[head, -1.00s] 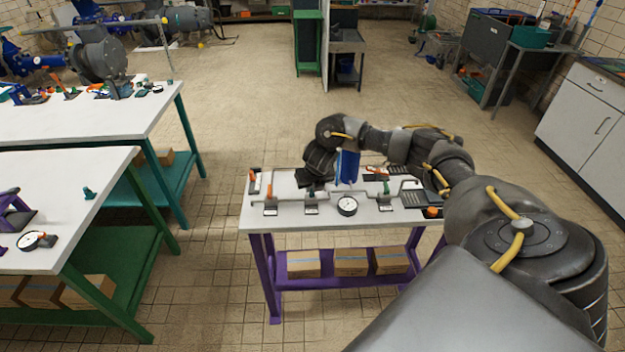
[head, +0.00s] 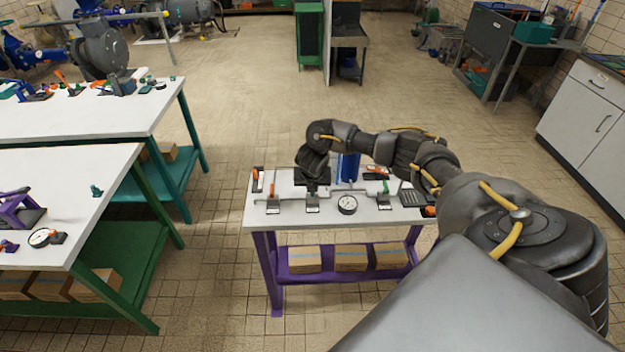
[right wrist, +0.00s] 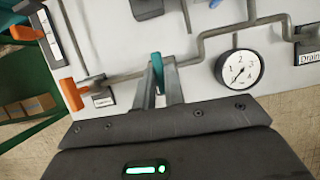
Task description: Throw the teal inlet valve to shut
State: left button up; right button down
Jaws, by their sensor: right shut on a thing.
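The teal inlet valve's handle (right wrist: 158,66) shows in the right wrist view as a narrow teal piece on the grey pipe. My right gripper (right wrist: 161,84) is shut on it, with one finger on each side. The handle looks crosswise to the pipe in that view, but its exact angle is hard to tell. In the head view my right gripper (head: 312,184) is low over the purple-legged table, at the pipe left of the gauge. It hides the handle there. My left gripper is not in view.
A valve with an orange handle (right wrist: 71,94) sits left of the teal one. A round gauge (right wrist: 240,68) is to the right. A blue upright object (head: 348,167) stands just behind the pipe. Green-legged tables (head: 60,200) are at the left, with open floor between.

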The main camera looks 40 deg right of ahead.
jog(key=c, duration=1.5)
grip_release()
jog(key=p+v, duration=0.3)
jog(key=v, duration=0.8)
jog(key=shift+f, duration=0.15)
